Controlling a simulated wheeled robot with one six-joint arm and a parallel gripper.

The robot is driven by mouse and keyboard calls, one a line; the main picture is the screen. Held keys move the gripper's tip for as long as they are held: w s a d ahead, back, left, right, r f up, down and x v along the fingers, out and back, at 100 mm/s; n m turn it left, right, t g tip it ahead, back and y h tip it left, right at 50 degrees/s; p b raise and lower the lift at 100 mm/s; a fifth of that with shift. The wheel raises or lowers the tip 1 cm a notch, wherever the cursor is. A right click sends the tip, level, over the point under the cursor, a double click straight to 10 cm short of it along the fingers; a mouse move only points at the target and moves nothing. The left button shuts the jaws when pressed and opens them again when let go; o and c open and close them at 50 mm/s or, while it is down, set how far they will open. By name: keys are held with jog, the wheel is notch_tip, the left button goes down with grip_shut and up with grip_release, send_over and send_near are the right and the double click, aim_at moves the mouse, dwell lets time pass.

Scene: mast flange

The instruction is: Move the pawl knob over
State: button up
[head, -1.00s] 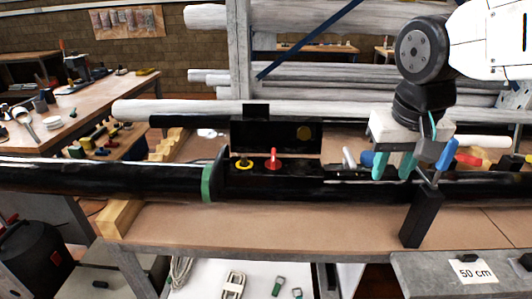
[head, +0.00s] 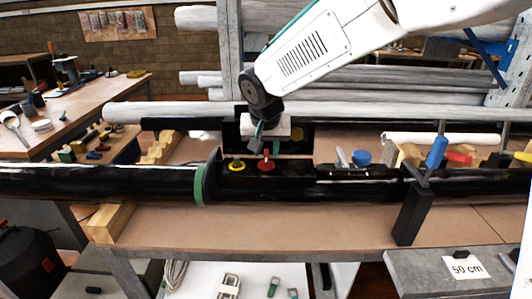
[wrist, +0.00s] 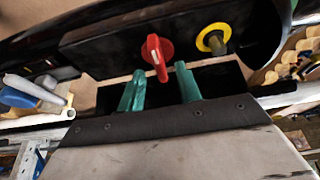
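A red knob (head: 266,163) with a raised grip bar stands on the black housing (head: 350,172). It also shows in the wrist view (wrist: 157,50), with its bar pointing towards my fingers. No label shows which part is the pawl knob. A yellow ring with a dark centre (head: 237,165) sits just left of the red knob; in the wrist view the yellow ring (wrist: 213,38) is to the right. My gripper (wrist: 160,76) is open, its two green fingers apart with nothing between them. The fingertips are close to the red knob's bar. In the head view my gripper (head: 260,142) is above and behind the knob.
A black upright plate (head: 231,135) stands behind the knobs. A green band (head: 199,185) rings the long black pipe (head: 100,180) at left. A blue-handled clamp (head: 437,152) rises at right, with a blue round part (head: 361,157) nearer. The bench front (head: 280,228) is clear.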

jog(key=shift+x, duration=1.1)
grip_shut()
jog(key=shift+d+n, duration=0.1)
jog(key=shift+n, duration=0.3)
jog(key=n+y, duration=0.1)
jog(key=n, duration=0.1)
jog(key=shift+d+n, duration=0.1)
jog(key=shift+n, duration=0.3)
jog(key=n+g+y, duration=0.1)
jog(key=n+y, duration=0.1)
jog(key=n, duration=0.2)
jog(key=shift+d+n, duration=0.1)
jog(key=shift+n, duration=0.2)
jog(key=n, duration=0.2)
jog(key=n+g+y, duration=0.1)
jog(key=n, duration=0.1)
jog(key=shift+w+g, duration=0.15)
jog(key=shift+g, duration=0.15)
jog(key=shift+w+n+g+y, duration=0.1)
jog(key=shift+n+g+y, duration=0.4)
jog(key=shift+n, duration=1.6)
